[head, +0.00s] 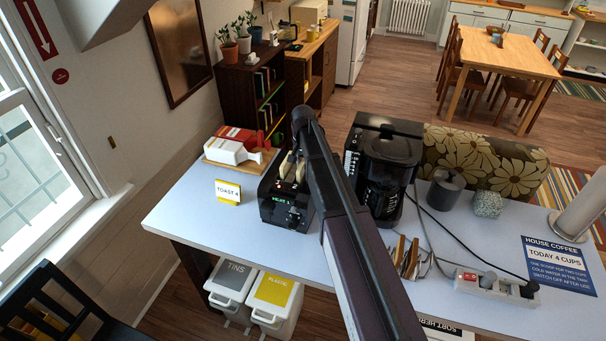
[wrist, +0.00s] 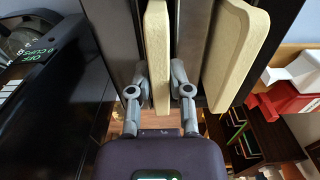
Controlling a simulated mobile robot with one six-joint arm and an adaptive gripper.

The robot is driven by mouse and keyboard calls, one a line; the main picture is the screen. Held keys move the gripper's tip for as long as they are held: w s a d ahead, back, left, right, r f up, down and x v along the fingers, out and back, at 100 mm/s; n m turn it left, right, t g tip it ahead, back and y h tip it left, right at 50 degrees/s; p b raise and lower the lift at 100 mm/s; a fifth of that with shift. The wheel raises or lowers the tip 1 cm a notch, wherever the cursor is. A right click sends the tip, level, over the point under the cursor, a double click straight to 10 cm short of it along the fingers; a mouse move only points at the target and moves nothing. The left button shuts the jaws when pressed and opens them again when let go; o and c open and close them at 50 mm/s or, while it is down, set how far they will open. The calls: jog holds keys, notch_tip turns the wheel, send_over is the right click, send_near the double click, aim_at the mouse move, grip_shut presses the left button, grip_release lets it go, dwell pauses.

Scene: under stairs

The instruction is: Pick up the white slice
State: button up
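Two pale cream slices stand in the slots of a black toaster (head: 283,209) on the table. In the wrist view the left slice (wrist: 157,35) is upright between my fingertips, and the right slice (wrist: 236,48) leans outside them. Both look alike in colour, so I cannot tell which is the white one. My gripper (wrist: 159,75) has a finger close against each side of the left slice and looks shut on it. In the head view the slices' tops (head: 287,165) show left of my arm, which hides my gripper.
A coffee maker (head: 383,165) stands just right of the toaster. A wire rack (head: 408,258), cables and a power strip (head: 497,287) lie to the right.

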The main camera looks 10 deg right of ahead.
grip_shut()
jog(key=shift+r, duration=0.15)
notch_tip(320, 180, up, 10)
jog(key=p, duration=1)
jog(key=shift+f, duration=0.2)
dwell(0.5)
